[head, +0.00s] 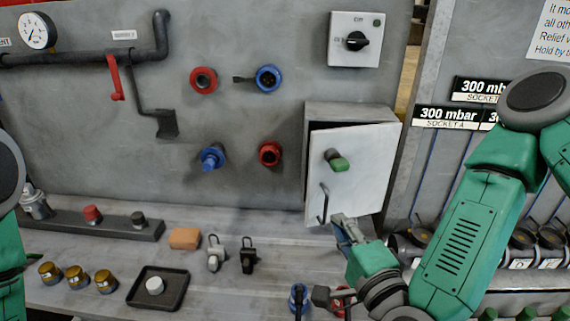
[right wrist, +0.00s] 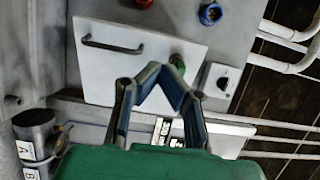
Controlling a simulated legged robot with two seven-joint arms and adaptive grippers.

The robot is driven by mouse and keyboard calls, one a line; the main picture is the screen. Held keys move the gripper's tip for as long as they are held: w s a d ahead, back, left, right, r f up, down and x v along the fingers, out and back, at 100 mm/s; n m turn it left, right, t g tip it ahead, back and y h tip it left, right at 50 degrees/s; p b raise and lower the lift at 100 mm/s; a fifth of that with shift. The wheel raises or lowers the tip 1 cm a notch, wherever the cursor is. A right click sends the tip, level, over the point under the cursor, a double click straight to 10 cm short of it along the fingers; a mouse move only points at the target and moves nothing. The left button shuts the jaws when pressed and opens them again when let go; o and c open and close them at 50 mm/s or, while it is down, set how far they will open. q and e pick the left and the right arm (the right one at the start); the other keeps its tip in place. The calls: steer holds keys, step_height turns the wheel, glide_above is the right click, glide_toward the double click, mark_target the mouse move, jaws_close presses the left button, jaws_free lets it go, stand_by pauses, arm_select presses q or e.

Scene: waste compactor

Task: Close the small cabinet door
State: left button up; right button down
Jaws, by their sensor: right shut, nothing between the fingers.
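The small cabinet (head: 350,110) is a grey box on the back panel with a white door (head: 365,165). The door carries a bar handle (head: 323,205) low on its left side and a green knob (head: 338,161). A dark gap shows between the door's upper left edge and the box, so it looks slightly ajar. My right gripper (head: 345,228) is shut and empty, just below the door's lower edge; I cannot tell whether it touches. In the right wrist view, the fingertips (right wrist: 157,70) overlap the door (right wrist: 115,65) near its green knob. My left gripper is out of view.
Red and blue sockets (head: 269,153) stick out of the panel left of the cabinet. On the bench stand two small clamps (head: 248,257), an orange block (head: 184,238) and a black tray (head: 158,288). Pipes and sockets (head: 525,236) crowd the right side.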

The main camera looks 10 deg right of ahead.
steer(key=b, duration=1)
glide_toward(311, 176)
steer(key=w+p, duration=0.1)
steer(key=w, duration=0.3)
steer(key=w+d+p, duration=0.1)
steer(key=w, duration=0.2)
steer(key=shift+p, duration=0.3)
steer(key=shift+w+d+f, duration=0.1)
steer(key=shift+w+d, duration=0.1)
steer(key=shift+w, duration=0.3)
steer(key=shift+a, duration=0.9)
steer(key=shift+w+a, duration=0.1)
steer(key=shift+w, duration=0.15)
arm_select(q)
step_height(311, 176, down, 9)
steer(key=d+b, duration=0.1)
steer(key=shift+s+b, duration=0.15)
steer(key=shift+b, duration=0.15)
arm_select(e)
steer(key=w+m+h, duration=0.3)
steer(key=w+h, duration=0.1)
steer(key=w, duration=0.3)
steer(key=shift+d+r+h, duration=0.2)
steer(key=shift+d+h, duration=0.1)
steer(key=shift+d, duration=0.05)
